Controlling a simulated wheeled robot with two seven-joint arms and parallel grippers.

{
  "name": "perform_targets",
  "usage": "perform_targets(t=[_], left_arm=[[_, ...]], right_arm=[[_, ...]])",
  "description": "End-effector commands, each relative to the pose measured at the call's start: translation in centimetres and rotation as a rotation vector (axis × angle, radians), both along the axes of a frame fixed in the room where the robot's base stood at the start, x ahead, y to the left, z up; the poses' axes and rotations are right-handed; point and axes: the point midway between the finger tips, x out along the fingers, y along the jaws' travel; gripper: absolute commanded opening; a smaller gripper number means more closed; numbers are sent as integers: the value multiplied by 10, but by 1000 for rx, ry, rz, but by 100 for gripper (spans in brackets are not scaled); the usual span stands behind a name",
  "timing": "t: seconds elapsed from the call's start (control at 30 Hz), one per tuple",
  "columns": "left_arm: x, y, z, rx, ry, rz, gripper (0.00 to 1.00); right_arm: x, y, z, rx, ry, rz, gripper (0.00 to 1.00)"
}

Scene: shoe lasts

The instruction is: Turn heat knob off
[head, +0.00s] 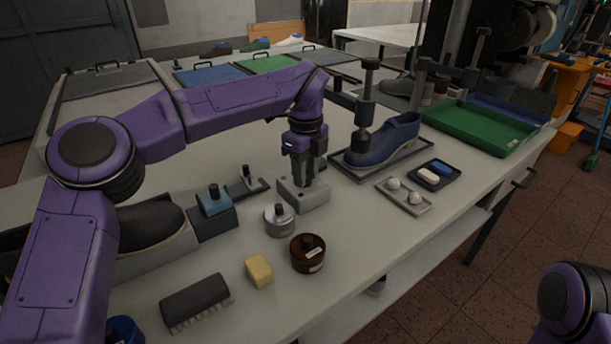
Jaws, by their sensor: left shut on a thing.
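A small light-grey box (312,200) stands on the workbench near its middle. My left gripper (303,181) points straight down at the top of this box, with its fingers close together around something small there. The heat knob seems to be between the fingers, which hide it, so I cannot see which way it is turned. My right gripper is out of view; only a purple part of my right arm shows at the lower right.
A blue shoe (384,142) on a dark tray stands right of the box. A metal tin (279,221), a brown jar (307,256), a yellow block (259,271) and a brush (195,301) lie in front. A green tray (480,128) is at the back right.

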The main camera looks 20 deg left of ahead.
Motion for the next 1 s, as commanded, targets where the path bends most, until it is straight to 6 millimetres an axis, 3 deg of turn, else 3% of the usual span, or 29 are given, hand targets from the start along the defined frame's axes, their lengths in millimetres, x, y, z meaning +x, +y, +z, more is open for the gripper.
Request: perform_targets(t=[0.53,0.57,0.63,1.0], left_arm=[[1,0,2,0,-5,28,2],[1,0,2,0,-5,28,36],[1,0,2,0,-5,28,58],[1,0,9,1,-4,27,58]], right_arm=[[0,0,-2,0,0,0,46],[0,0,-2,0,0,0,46],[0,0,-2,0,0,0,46],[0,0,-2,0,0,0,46]])
